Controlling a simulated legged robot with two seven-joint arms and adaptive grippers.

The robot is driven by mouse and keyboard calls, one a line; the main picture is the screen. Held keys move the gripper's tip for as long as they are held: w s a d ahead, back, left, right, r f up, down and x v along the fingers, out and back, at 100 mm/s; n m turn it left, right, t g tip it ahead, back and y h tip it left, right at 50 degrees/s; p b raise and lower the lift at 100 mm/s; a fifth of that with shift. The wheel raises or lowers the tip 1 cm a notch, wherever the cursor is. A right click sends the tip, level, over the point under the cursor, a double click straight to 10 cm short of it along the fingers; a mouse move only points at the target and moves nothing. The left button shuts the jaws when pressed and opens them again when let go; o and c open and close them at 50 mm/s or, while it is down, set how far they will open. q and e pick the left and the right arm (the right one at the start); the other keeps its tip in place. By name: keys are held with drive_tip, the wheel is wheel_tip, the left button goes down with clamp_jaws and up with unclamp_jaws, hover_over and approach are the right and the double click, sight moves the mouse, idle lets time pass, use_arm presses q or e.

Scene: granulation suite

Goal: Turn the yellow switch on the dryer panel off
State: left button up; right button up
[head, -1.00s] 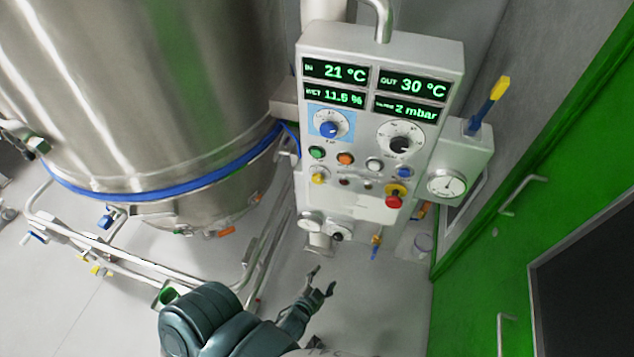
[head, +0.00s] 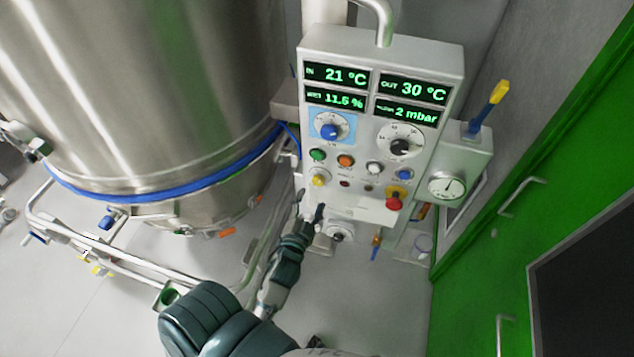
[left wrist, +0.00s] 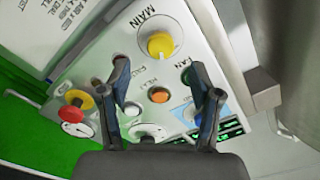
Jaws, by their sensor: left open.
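The yellow switch (head: 320,178) sits at the lower left of the light grey dryer panel (head: 345,207). In the left wrist view the yellow switch (left wrist: 160,46) is a round knob on a white disc marked MAIN. My left gripper (head: 309,204) is open, just below the switch in the head view, with its fingers pointing up toward it. In the left wrist view the two open fingers (left wrist: 158,75) stand apart, with the switch beyond the gap between their tips. Nothing is between the fingers. My right gripper is not in view.
Near the switch are green (head: 317,155) and orange (head: 345,161) buttons and a red stop button (head: 394,202) on yellow. Above are a blue knob (head: 329,131), a black knob (head: 400,146) and lit displays. A large steel vessel (head: 150,90) stands left, a green door (head: 560,170) right.

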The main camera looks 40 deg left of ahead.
sight(317, 183)
use_arm(q)
drive_tip(key=p+x, duration=0.1)
drive_tip(key=x, duration=0.6)
drive_tip(key=shift+f, duration=0.1)
drive_tip(key=c, duration=1.1)
